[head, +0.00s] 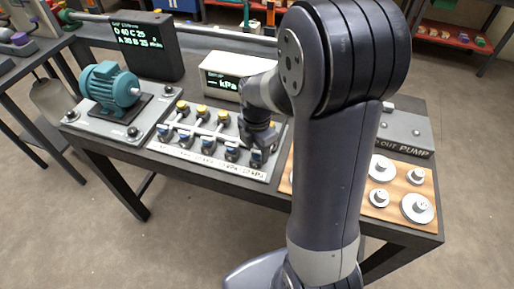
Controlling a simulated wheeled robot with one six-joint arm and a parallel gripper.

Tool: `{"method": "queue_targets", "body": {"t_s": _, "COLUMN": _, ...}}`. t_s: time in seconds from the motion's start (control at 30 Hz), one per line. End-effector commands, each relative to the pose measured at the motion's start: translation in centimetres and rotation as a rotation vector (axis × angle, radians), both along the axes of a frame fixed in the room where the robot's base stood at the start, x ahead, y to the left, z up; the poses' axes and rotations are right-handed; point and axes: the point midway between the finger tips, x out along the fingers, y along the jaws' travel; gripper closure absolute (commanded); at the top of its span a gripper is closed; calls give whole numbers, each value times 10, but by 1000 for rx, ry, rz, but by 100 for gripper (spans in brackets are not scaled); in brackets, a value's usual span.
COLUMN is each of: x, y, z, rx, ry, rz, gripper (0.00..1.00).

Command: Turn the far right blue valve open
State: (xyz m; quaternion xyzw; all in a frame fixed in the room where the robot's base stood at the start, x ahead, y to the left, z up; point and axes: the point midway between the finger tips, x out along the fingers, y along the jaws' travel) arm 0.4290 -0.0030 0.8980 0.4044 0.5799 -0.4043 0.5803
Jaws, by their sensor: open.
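A pale manifold plate (163,148) carries a back row of yellow valves (202,110) and a front row of blue valves (208,146). The far right blue valve (256,159) is at the right end of the front row, partly hidden by my gripper. My gripper (258,148) points down right over that valve, its jaws open. I cannot tell whether the fingers touch the handle or which way the handle is turned.
A kPa display (222,84) stands behind the plate. A teal motor (108,86) on its base is at left, with a dark display (143,44) behind. At right are a PUMP box (405,132) and a wooden board with metal discs (398,212). My arm hides the table's middle right.

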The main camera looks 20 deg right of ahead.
Motion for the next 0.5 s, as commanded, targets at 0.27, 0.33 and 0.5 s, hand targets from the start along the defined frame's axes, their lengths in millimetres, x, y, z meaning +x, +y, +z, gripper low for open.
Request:
{"method": "queue_targets", "body": {"t_s": 0.27, "x": 0, "y": 0, "z": 0, "rx": 0, "ry": 0, "rz": 0, "gripper": 64}}
{"method": "queue_targets", "body": {"t_s": 0.33, "x": 0, "y": 0, "z": 0, "rx": 0, "ry": 0, "rz": 0, "gripper": 70}}
{"method": "queue_targets", "body": {"t_s": 0.5, "x": 0, "y": 0, "z": 0, "rx": 0, "ry": 0, "rz": 0, "gripper": 84}}
